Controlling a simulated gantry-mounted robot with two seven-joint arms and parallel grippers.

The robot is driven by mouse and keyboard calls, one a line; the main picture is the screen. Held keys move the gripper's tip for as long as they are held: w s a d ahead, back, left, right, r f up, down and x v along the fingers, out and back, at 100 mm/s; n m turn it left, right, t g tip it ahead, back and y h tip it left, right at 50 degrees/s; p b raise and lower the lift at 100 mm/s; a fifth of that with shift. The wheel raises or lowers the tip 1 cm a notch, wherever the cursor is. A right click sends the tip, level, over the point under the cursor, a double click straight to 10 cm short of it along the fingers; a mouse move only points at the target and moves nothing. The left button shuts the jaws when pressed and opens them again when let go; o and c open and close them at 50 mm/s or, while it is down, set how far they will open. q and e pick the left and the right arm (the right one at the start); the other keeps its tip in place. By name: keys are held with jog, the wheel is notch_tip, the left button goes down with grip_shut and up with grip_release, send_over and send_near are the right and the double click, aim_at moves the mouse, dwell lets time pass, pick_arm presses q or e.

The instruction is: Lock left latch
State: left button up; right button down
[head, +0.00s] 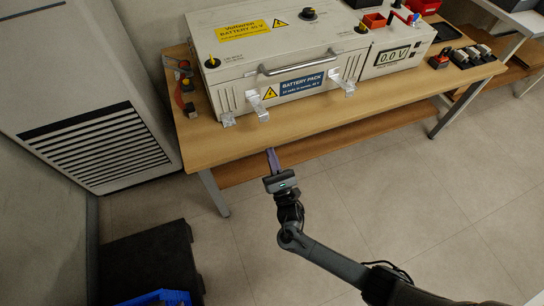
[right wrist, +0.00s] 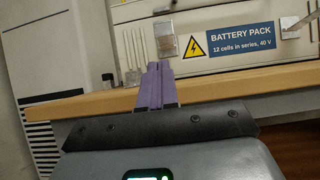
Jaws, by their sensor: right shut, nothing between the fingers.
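The battery pack case (head: 285,58) is a pale box with a lid and a front handle on the wooden table; its front also shows in the right wrist view (right wrist: 222,63). The left latch (head: 258,105) is a silvery metal plate at the left of the front, left of the yellow warning triangle; it also shows in the right wrist view (right wrist: 166,40). The right latch (head: 343,83) is a similar plate. My right gripper (head: 272,153) has purple fingers, shut and empty, in front of the table edge, below and apart from the left latch. My left gripper is out of view.
The wooden table (head: 300,130) has a bare front strip. A voltage meter box (head: 392,56) adjoins the case on the right. A small metal bracket (head: 228,120) is at the case's lower left corner. A white vented cabinet (head: 75,70) stands left, a dark box (head: 150,258) below.

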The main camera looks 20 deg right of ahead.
jog(key=b, duration=0.2)
send_near(258, 109)
jog(key=shift+w+a, duration=0.2)
jog(key=shift+w, duration=0.35)
jog(key=shift+w+r, duration=0.45)
jog(key=shift+w, duration=0.05)
jog(key=shift+r, duration=0.1)
